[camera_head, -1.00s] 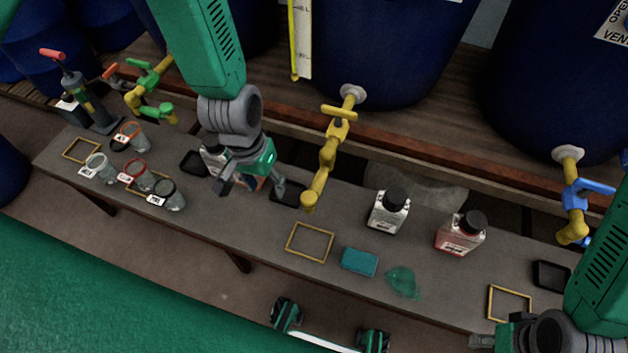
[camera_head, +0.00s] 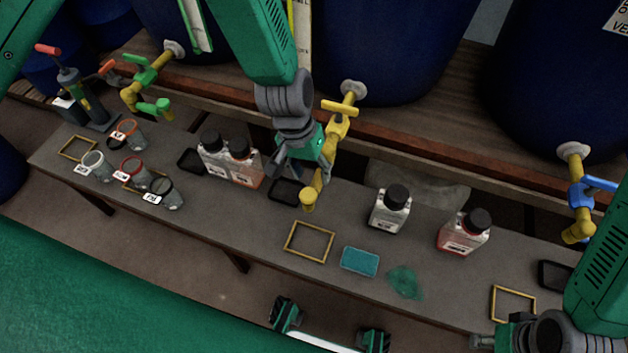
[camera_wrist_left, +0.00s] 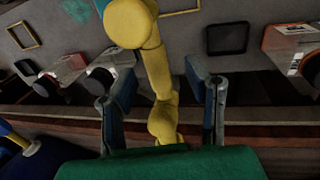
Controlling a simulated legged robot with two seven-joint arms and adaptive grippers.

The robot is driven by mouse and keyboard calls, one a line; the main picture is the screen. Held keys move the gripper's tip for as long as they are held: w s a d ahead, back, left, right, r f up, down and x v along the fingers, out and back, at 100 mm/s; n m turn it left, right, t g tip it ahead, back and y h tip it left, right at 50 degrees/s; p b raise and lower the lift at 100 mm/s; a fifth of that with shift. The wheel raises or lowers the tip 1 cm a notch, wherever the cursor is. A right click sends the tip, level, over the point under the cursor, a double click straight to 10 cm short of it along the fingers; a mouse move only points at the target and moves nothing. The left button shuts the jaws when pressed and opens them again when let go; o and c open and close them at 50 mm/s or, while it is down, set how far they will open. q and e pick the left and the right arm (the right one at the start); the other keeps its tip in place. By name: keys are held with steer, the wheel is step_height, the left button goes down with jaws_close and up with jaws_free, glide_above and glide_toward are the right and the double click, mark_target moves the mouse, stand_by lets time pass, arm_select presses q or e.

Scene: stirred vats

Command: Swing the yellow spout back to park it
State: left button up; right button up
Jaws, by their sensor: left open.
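The yellow spout (camera_head: 310,197) hangs from the tap with the yellow handle (camera_head: 339,108) on the middle blue vat, its end out over the bench. My left gripper (camera_head: 298,170) is open beside the spout, just left of it in the head view. In the left wrist view the spout (camera_wrist_left: 158,70) lies between the two open fingers of my left gripper (camera_wrist_left: 162,90), with gaps on both sides; no clear contact shows. My right gripper (camera_head: 484,342) is at the lower right edge, its jaws too hidden to judge.
Two bottles (camera_head: 228,160) stand left of my left gripper, with a black tray (camera_head: 285,192) below it. Bottles (camera_head: 390,209) and (camera_head: 463,232) stand to the right. A yellow frame (camera_head: 310,242) and teal sponge (camera_head: 360,261) lie in front. A blue-handled tap (camera_head: 580,195) is at right.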

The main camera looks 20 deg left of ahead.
mark_target(316, 181)
arm_select(q)
steer(key=f, duration=0.1)
steer(key=d+f, duration=0.1)
steer(key=f, duration=0.1)
steer(key=shift+d+f, duration=0.1)
steer(key=shift+d, duration=0.2)
steer(key=shift+a, duration=0.45)
jaws_close()
steer(key=shift+d, duration=0.2)
